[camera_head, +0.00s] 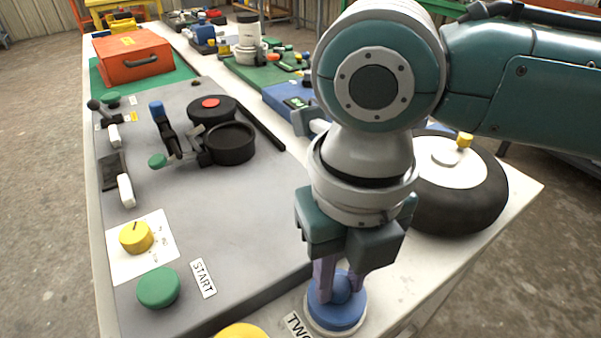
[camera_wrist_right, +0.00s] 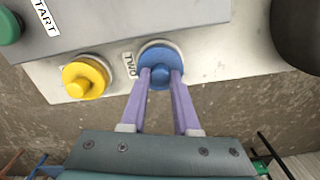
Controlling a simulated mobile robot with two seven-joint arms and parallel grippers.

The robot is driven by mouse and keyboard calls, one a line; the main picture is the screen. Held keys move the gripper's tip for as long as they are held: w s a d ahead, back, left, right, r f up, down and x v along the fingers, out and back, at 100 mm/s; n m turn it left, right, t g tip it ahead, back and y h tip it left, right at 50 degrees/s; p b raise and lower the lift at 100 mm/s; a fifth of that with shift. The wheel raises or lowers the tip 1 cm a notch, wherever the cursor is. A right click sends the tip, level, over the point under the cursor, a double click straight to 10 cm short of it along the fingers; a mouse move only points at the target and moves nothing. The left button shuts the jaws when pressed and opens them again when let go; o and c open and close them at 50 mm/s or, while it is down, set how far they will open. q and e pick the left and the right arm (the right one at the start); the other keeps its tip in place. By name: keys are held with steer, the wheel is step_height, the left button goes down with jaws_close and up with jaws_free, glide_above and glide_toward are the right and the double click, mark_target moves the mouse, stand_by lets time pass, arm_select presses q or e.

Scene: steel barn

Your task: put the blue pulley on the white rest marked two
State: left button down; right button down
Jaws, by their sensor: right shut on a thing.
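The blue pulley (camera_head: 336,314) is a round disc with a raised knob in its middle. It sits on a white round rest (camera_head: 311,325) beside the label reading TWO (camera_head: 298,325), near the table's front edge. My right gripper (camera_head: 340,292) points down and is shut on the pulley's knob. The wrist view shows the pulley (camera_wrist_right: 159,62) between the purple fingers (camera_wrist_right: 160,75), with the white rest's rim showing around it. I cannot tell if the pulley is fully seated. My left gripper is not in view.
A yellow pulley (camera_wrist_right: 85,78) sits left of the blue one in the wrist view. The grey panel (camera_head: 245,235) holds a green button (camera_head: 158,287), a yellow dial (camera_head: 136,237) and a START label (camera_head: 203,278). A black wheel (camera_head: 475,205) lies to the right. A red toolbox (camera_head: 133,57) stands far back.

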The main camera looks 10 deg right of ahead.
steer(key=shift+f, duration=0.1)
steer(key=c, duration=0.7)
jaws_free()
steer(key=shift+o, duration=0.2)
